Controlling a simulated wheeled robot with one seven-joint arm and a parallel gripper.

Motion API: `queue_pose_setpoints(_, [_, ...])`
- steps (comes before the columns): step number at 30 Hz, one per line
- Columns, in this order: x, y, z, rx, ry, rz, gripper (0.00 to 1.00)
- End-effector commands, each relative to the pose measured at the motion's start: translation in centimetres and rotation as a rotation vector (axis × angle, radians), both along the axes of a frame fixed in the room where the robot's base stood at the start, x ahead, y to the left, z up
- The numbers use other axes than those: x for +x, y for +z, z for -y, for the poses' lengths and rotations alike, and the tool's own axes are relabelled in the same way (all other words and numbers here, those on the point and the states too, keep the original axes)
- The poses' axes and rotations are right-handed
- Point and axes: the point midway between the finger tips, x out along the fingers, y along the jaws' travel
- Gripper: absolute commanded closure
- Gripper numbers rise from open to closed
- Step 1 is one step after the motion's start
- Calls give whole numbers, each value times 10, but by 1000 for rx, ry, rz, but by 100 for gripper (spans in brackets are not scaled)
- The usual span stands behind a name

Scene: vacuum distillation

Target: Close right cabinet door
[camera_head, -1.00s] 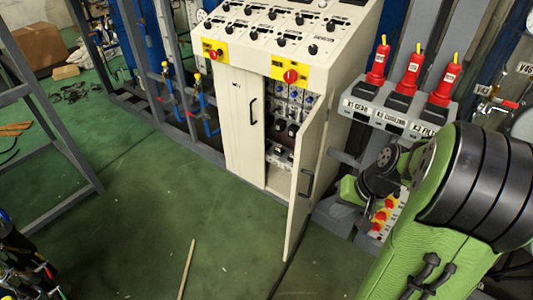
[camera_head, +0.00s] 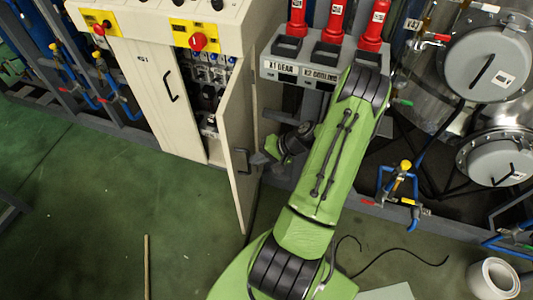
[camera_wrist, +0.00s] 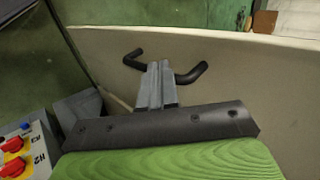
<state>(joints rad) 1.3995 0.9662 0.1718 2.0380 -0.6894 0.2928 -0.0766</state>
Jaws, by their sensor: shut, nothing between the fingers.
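The cream cabinet (camera_head: 135,62) has its right door (camera_head: 237,120) swung outward, with shelves of parts showing in the gap. That door's black handle (camera_head: 241,161) is on its outer face. My gripper (camera_head: 262,158) is just right of this face, close to the handle. In the wrist view, my gripper's fingers (camera_wrist: 156,72) are together and empty, in front of the middle of the black handle (camera_wrist: 190,74), hiding part of it. The pale door panel (camera_wrist: 235,75) fills the background. I cannot tell whether the fingers touch the handle or door.
The left door (camera_head: 160,100) is shut. A shelf with red-capped devices (camera_head: 333,20) stands right of the cabinet. Steel vessels (camera_head: 485,60), blue pipes and a yellow valve (camera_head: 405,166) are further right. The green floor (camera_head: 90,200) at front left is mostly clear.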

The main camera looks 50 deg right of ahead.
Motion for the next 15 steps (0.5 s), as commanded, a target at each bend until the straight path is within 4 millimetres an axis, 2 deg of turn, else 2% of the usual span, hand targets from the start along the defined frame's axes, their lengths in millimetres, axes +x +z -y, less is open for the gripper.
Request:
queue_pose_setpoints(2, [11,-14,-8,3,4,0,100])
queue_pose_setpoints(6, [33,-12,-19,-1,4,0,100])
queue_pose_setpoints(10, [44,-12,-25,-1,2,0,100])
queue_pose_setpoints(15, [46,-11,-26,0,0,-1,100])
